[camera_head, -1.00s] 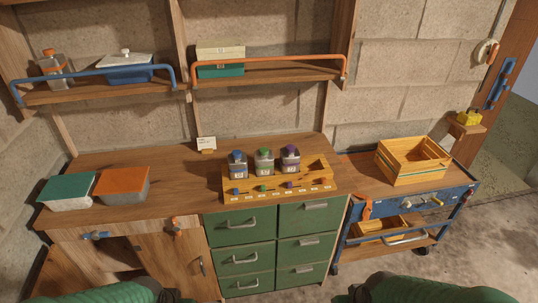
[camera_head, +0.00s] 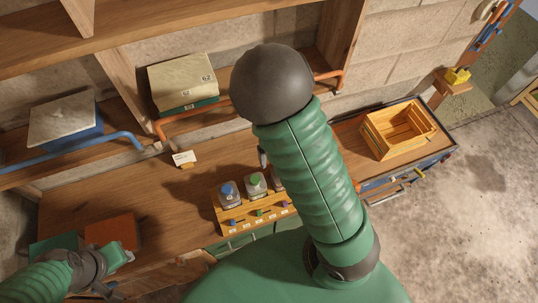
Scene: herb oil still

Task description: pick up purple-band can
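The purple-band can (camera_head: 278,180) stands in the wooden rack (camera_head: 232,228) on the bench, at the right end of a row of three. My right arm covers most of it, and its purple lid is hidden. The blue-lid can (camera_head: 229,193) and green-lid can (camera_head: 255,184) stand to its left. My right arm crosses the middle of the view. A small dark part shows at its left edge, just above the cans; I cannot tell if it is gripper. My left gripper (camera_head: 112,287) is low at the left, away from the cans; its fingers are unclear.
An orange-lidded box (camera_head: 112,231) and a teal-lidded box (camera_head: 52,246) sit at the bench's left. A shelf with a blue rail (camera_head: 75,150) and an orange rail (camera_head: 190,116) overhangs the back. A small card (camera_head: 184,158) stands behind the rack. A wooden crate (camera_head: 398,128) is on the right cart.

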